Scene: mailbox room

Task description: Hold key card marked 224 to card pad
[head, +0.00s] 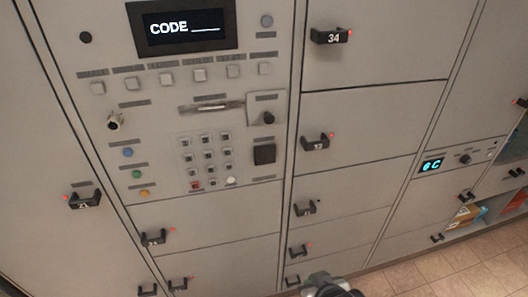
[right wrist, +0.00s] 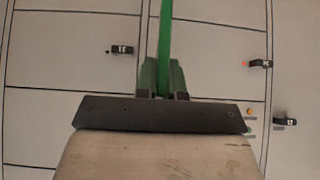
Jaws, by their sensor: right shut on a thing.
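My right gripper (right wrist: 164,78) is shut on a thin green strip (right wrist: 165,32) in the right wrist view. It looks like the key card seen edge-on, and its marking cannot be read. In the head view, a dark square pad (head: 264,154) sits on the locker panel, right of the keypad; it looks like the card pad. A grey and black part of my arm (head: 328,287) shows at the bottom edge of the head view, well below the pad. The card does not show there. My left gripper is in neither view.
Locker doors have protruding black handles, such as the one marked 34 (head: 332,37). Tiled floor (head: 450,270) shows at lower right.

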